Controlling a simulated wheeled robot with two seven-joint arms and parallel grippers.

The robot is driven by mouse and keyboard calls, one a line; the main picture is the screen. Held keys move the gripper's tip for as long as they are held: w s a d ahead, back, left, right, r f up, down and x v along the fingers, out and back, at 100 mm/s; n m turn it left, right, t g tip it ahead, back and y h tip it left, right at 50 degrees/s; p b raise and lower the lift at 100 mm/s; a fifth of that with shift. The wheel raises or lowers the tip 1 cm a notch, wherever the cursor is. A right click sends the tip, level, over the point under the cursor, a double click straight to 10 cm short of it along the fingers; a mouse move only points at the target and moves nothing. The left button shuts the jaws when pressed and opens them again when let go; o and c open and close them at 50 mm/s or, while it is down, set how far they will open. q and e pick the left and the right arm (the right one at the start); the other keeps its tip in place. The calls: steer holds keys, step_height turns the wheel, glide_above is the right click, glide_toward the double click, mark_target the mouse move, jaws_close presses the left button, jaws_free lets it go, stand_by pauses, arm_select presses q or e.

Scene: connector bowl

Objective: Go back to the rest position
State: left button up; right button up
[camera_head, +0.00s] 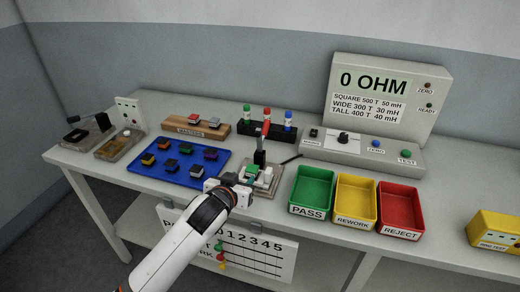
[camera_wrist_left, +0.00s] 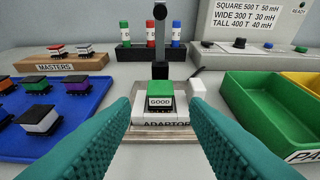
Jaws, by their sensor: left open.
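My left gripper (camera_head: 242,182) reaches in from the lower left to the front of the adaptor fixture. In the left wrist view its two teal fingers (camera_wrist_left: 160,102) are spread wide with nothing between them. Beyond the fingertips, a green-topped part labelled GOOD (camera_wrist_left: 160,93) sits upright in the adaptor fixture (camera_wrist_left: 138,134). The fixture also shows in the head view (camera_head: 270,190), partly hidden by the gripper. A dark upright lever (camera_wrist_left: 160,40) stands behind the part; its handle is red in the head view (camera_head: 266,130). My right gripper is not in view.
A blue tray (camera_head: 155,178) with several coloured parts lies left of the gripper. The green PASS (camera_head: 309,211), yellow REWORK (camera_head: 353,220) and red REJECT (camera_head: 401,232) bins stand right of the fixture. A meter reading 0 OHM (camera_head: 415,78) and a masters rack (camera_head: 184,127) stand behind.

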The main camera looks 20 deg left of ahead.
arm_select(q)
steer(key=s+f+m+g, duration=0.1)
steer(key=s+f+g, duration=0.25)
steer(key=s, duration=0.75)
steer(key=s+f+g, duration=0.3)
steer(key=s+f, duration=0.2)
steer(key=s, duration=0.5)
steer(key=s+f+m+g, duration=0.1)
steer(key=s+f+g, duration=0.3)
steer(key=s, duration=0.7)
step_height(320, 180, down, 28)
steer(key=s+f, duration=0.1)
steer(key=s, duration=0.1)
steer(key=s+a+f+g, duration=0.2)
steer(key=s+a+f, duration=0.1)
steer(key=s+f, duration=1)
steer(key=s, duration=0.2)
steer(key=shift+s+f, duration=0.35)
steer(key=shift+f, duration=0.05)
steer(key=shift+a, duration=0.1)
steer(key=shift+c, duration=0.4)
